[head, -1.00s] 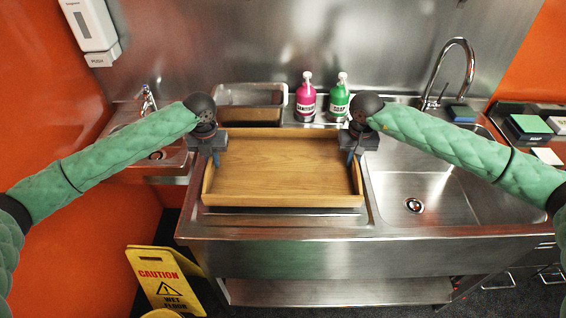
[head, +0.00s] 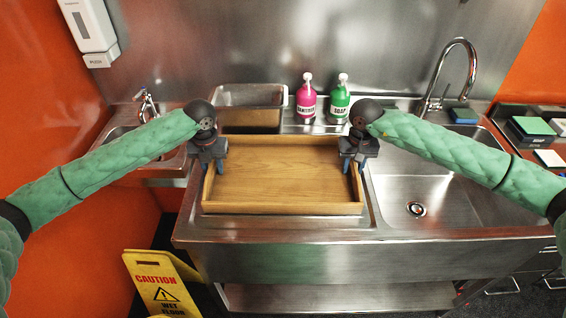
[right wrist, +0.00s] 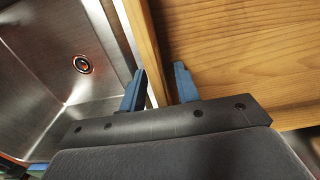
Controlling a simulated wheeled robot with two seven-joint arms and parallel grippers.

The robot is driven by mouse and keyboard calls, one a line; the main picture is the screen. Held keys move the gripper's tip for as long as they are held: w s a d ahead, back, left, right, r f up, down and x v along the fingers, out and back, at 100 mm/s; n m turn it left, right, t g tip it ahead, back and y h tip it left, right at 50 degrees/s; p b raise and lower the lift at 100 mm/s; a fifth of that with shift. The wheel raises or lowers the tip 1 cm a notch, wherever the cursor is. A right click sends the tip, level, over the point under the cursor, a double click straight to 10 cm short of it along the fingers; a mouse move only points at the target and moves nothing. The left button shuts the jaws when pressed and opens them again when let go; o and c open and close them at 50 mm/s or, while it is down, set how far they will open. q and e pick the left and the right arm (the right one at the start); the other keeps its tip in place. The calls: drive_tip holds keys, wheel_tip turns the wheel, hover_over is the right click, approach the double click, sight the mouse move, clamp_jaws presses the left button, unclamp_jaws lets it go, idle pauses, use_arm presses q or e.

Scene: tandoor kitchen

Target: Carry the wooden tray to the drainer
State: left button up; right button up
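The wooden tray (head: 281,180) lies level on the steel drainer (head: 290,221), left of the sink basin; the drainer's rim shows around it. My left gripper (head: 213,169) is open at the tray's left wall, with its fingers spread either side of the wall. My right gripper (head: 353,167) is open at the right wall. In the right wrist view the right gripper's blue fingers (right wrist: 160,90) stand apart, one outside and one inside the tray wall (right wrist: 145,60), with a gap on the inner side. The drainer surface under the tray is hidden.
Behind the tray stand a steel pan (head: 250,106), a pink sanitiser bottle (head: 306,104) and a green soap bottle (head: 339,104). The sink basin (head: 430,196) with its tap (head: 460,60) is at the right. A yellow caution sign (head: 160,285) stands on the floor at front left.

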use_arm(q)
wheel_tip(320, 180, up, 12)
drive_tip(key=shift+f, duration=0.1)
use_arm(e)
wheel_tip(320, 180, up, 12)
idle(0.8)
idle(0.4)
